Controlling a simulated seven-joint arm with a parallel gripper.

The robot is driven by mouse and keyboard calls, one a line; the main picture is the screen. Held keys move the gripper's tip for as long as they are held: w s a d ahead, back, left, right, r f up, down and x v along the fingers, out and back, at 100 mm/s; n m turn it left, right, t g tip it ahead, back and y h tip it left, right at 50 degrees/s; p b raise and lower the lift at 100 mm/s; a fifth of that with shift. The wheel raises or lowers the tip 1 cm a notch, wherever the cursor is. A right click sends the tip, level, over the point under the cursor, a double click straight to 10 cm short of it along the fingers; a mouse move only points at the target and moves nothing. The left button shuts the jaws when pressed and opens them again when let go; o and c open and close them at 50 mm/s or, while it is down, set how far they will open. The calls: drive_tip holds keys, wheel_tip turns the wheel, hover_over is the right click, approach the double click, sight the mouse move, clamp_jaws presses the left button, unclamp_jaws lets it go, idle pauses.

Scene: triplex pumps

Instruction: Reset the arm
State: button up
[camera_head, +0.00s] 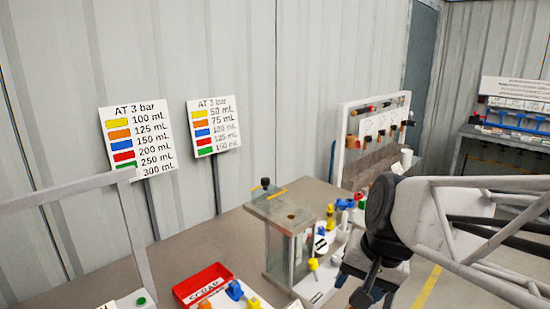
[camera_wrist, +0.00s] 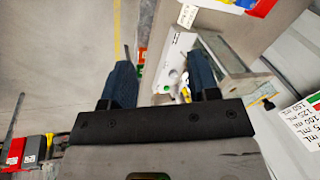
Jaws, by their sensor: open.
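My gripper (camera_wrist: 162,78) shows in the wrist view with its two dark blue fingers spread apart and nothing between them. In the head view my gripper (camera_head: 368,292) hangs at the lower right, in front of the right part of the bench, and its fingertips are partly cut off by the lower edge. My arm comes in from the right edge. The grey pump stand (camera_head: 291,215) is left of the gripper in the head view. The gripper appears apart from it.
A red scrap bin (camera_head: 203,283) sits on the bench with yellow and blue parts near it. Two colour charts (camera_head: 137,137) (camera_head: 214,124) stand behind. A white panel rack (camera_head: 375,135) stands at the back. A shelf of blue bins (camera_head: 515,120) is far right.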

drive_tip(key=s+d+f+n+h, duration=0.2)
drive_tip(key=s+d+n, duration=0.1)
drive_tip(key=s, duration=0.4)
drive_tip(key=shift+d+n+h, duration=0.3)
drive_tip(key=shift+d+n, duration=0.1)
drive_tip(key=shift+n, duration=0.1)
